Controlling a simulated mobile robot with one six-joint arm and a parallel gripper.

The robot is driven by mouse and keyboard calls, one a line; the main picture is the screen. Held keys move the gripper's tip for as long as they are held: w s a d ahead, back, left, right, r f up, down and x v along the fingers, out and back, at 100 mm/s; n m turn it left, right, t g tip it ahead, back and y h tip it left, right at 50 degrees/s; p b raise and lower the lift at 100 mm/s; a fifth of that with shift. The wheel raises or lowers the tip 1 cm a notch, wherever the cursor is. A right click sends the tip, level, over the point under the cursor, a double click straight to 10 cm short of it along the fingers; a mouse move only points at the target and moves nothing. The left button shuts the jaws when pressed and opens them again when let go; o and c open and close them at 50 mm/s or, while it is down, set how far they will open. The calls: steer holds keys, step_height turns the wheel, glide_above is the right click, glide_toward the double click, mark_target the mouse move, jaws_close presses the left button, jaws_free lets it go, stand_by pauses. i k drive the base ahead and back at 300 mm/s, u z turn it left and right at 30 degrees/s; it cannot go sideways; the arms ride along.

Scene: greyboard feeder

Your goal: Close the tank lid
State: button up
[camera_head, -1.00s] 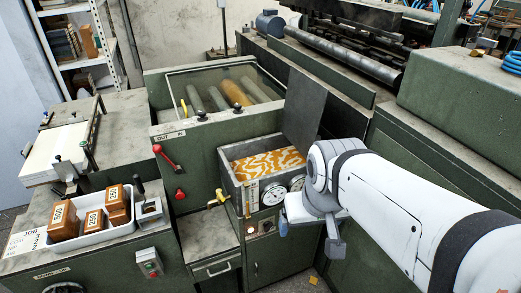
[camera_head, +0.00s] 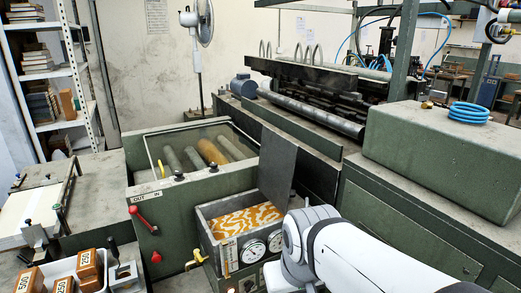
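The tank (camera_head: 206,213) is a grey open-topped box on the green machine, holding an orange and white marbled surface (camera_head: 245,222). Its lid (camera_head: 277,168) is a dark grey plate standing nearly upright at the tank's right side, so the tank is open. My white arm (camera_head: 365,255) comes in from the lower right, with its end just right of the tank's front. My gripper's fingers are out of sight below the picture edge. I cannot tell from this view whether the arm touches the tank.
A red lever (camera_head: 143,219) is to the left. A glass-covered roller bay (camera_head: 205,150) lies behind. A large green housing (camera_head: 445,160) stands at right.

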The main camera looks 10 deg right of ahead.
mark_target(278, 155)
steer(key=k, duration=1.15)
steer(key=u, duration=0.2)
steer(key=i, duration=1.65)
steer(key=z, duration=0.75)
